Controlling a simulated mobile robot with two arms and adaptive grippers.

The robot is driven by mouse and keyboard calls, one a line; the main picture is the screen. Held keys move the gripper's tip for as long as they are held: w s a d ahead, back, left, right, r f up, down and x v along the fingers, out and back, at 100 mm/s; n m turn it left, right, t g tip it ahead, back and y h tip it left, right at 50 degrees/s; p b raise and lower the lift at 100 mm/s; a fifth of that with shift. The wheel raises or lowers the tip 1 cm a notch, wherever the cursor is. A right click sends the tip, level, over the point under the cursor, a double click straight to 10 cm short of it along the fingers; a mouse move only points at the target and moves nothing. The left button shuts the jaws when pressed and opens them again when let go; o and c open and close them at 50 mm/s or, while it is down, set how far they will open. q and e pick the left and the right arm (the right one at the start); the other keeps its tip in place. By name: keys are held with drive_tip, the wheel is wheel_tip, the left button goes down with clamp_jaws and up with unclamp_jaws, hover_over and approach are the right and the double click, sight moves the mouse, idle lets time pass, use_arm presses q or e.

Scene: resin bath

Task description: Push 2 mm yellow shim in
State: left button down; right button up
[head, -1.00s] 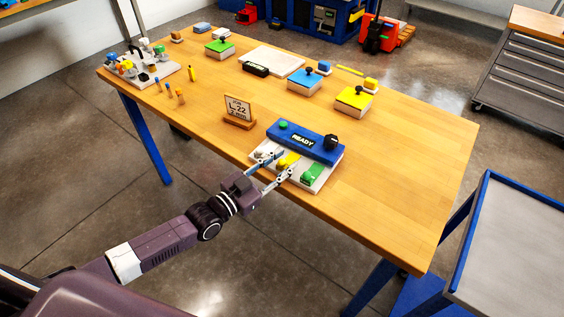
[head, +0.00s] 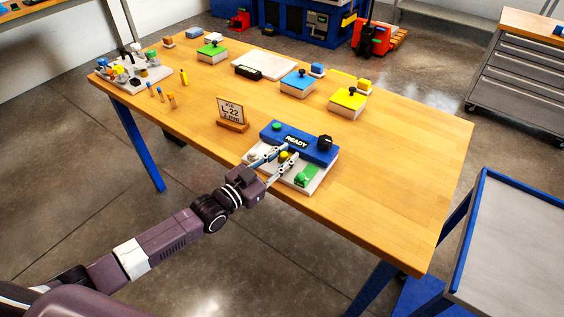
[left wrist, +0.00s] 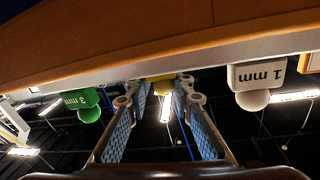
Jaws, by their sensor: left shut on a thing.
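The fixture on the table's near edge has a blue panel (head: 297,142) reading READY over a pale base (head: 322,178). My left gripper (head: 283,159) reaches in from the left and is shut on the yellow shim (head: 285,154), in front of the panel. In the left wrist view the yellow shim (left wrist: 160,78) shows between the fingertips (left wrist: 158,95), its label not visible. The green 3 mm shim (head: 306,175) sits to its right in the head view; it also shows in the left wrist view (left wrist: 83,101). The white 1 mm shim (left wrist: 256,76) is on the other side.
A sign (head: 231,109) reading 22 and 2 mm stands left of the fixture. Farther back are blue (head: 297,86), yellow (head: 347,104) and green (head: 212,52) topped blocks. The table's right part is bare. A blue-edged cart (head: 510,240) stands at right.

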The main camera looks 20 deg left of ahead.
use_arm(q)
drive_tip(key=shift+a+r, duration=0.1)
drive_tip(key=shift+a, duration=0.15)
drive_tip(key=c, duration=1.8)
unclamp_jaws()
drive_tip(key=shift+a, duration=0.1)
drive_tip(key=shift+s, duration=0.25)
drive_tip(key=v, duration=1.1)
drive_tip(key=shift+s+a, duration=0.15)
drive_tip(key=shift+a, duration=0.1)
drive_tip(key=shift+f, duration=0.2)
